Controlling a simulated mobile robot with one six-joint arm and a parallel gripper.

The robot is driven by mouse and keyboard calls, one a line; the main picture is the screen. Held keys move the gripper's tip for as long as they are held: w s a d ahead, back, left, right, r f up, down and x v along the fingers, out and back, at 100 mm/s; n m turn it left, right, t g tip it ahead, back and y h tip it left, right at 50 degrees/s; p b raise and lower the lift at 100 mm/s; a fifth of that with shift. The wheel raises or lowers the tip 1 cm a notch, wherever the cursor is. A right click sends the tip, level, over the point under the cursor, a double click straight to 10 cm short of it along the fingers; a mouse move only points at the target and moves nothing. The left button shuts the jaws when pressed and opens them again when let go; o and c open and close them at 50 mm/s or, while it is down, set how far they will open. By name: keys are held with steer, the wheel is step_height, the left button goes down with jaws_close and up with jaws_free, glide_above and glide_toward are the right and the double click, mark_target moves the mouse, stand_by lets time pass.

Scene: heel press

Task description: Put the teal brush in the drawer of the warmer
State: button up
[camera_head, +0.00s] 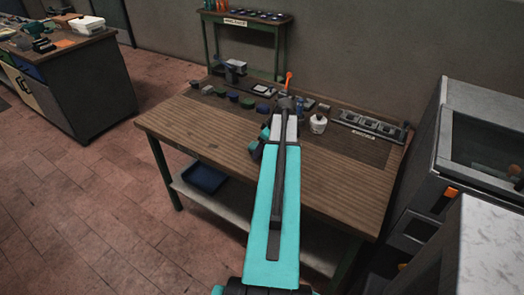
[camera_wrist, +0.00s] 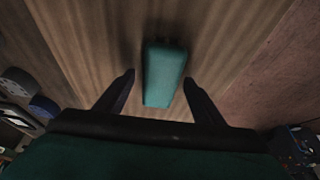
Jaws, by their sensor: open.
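The teal brush shows in the wrist view as a teal block (camera_wrist: 164,74) lying on the wooden bench top. My gripper (camera_wrist: 158,80) is open, with one dark finger on each side of the block. The block lies between and partly beyond the fingertips; I cannot tell how far below them it is. In the head view my teal arm reaches over the bench and hides much of that spot. The grey unit with a dark window (camera_head: 483,145) at the right appears to be the warmer. Its lower front has an opening or drawer front (camera_head: 416,232); I cannot tell if it is open.
The wooden bench (camera_head: 190,130) has several small dark items along its back, a white bottle (camera_head: 318,124) and a metal rack (camera_head: 370,127). A blue bin (camera_head: 205,178) sits on the shelf below. A marble-topped unit (camera_head: 492,240) stands front right. The bench's left front is clear.

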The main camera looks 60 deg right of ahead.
steer(key=shift+w+f, duration=0.15)
steer(key=shift+f, duration=0.2)
stand_by(0.3)
steer(key=c, duration=1.3)
steer(key=shift+r, duration=0.2)
steer(key=shift+r+b, duration=0.7)
steer(key=shift+r, duration=0.7)
steer(key=shift+s+a+r, duration=0.15)
steer(key=shift+s+a, duration=0.1)
steer(key=s+a+b, duration=0.1)
steer(key=s+a, duration=0.1)
steer(key=s, duration=0.1)
steer(key=s+a+b, duration=0.1)
steer(key=s+a, duration=0.2)
steer(key=s+a+r+b, duration=0.1)
steer(key=s+a, duration=0.2)
steer(key=s, duration=0.1)
steer(key=shift+a+r, duration=0.1)
steer(key=shift+a, duration=0.1)
steer(key=shift+d+b, duration=0.1)
steer(key=shift+b, duration=0.85)
steer(key=shift+b, duration=0.35)
